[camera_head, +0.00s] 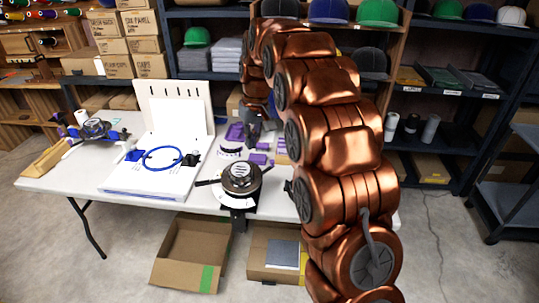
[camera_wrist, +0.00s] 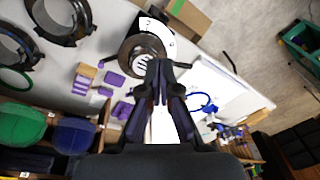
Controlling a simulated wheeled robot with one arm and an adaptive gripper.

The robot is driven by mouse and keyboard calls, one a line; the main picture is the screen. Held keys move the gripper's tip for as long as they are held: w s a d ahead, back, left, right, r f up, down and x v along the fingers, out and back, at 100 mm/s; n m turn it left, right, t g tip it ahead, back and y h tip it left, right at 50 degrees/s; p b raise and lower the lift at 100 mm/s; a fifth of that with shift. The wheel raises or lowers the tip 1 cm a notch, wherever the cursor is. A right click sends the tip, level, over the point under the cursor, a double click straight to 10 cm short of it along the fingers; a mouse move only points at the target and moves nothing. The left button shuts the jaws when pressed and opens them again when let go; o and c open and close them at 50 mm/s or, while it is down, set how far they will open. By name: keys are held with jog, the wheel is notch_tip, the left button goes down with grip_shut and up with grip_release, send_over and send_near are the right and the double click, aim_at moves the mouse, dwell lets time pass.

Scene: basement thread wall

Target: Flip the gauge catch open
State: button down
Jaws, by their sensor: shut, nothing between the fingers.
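A round dark device with a striped cap (camera_head: 240,178) sits at the table's front edge, over a white plate with marks, and is likely the gauge. In the wrist view the same device (camera_wrist: 143,50) lies just beyond my fingertips, beside a white marked plate (camera_wrist: 172,38). Dark levers stick out from its sides; I cannot tell which part is the catch. My gripper (camera_wrist: 160,68) is shut and empty, its tips overlapping the device's edge in the picture; contact cannot be told.
A white board station (camera_head: 150,185) with a blue hoop (camera_head: 163,157) stands left of the device. Purple blocks (camera_head: 257,159) lie behind it on the white table (camera_head: 60,184). Cardboard boxes (camera_head: 188,257) sit below. Shelves with caps (camera_head: 328,12) stand behind.

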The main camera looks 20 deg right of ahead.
jog(key=w+d+f+t+p, duration=0.1)
jog(key=w+d+f, duration=0.2)
jog(key=w, duration=0.4)
jog(key=w+d+f+p, duration=0.1)
jog(key=w+d+f, duration=0.1)
jog(key=w+d, duration=0.35)
jog(key=w+d+f+n+t+p, duration=0.1)
jog(key=w+d+f, duration=0.5)
jog(key=w+f, duration=0.2)
notch_tip(320, 180, down, 2)
jog(key=shift+w+d+f+n+t+p, duration=0.25)
jog(key=shift+w+d+n+t+p, duration=0.05)
jog(key=shift+w+d+n+t, duration=0.1)
jog(key=shift+w+a+f, duration=0.1)
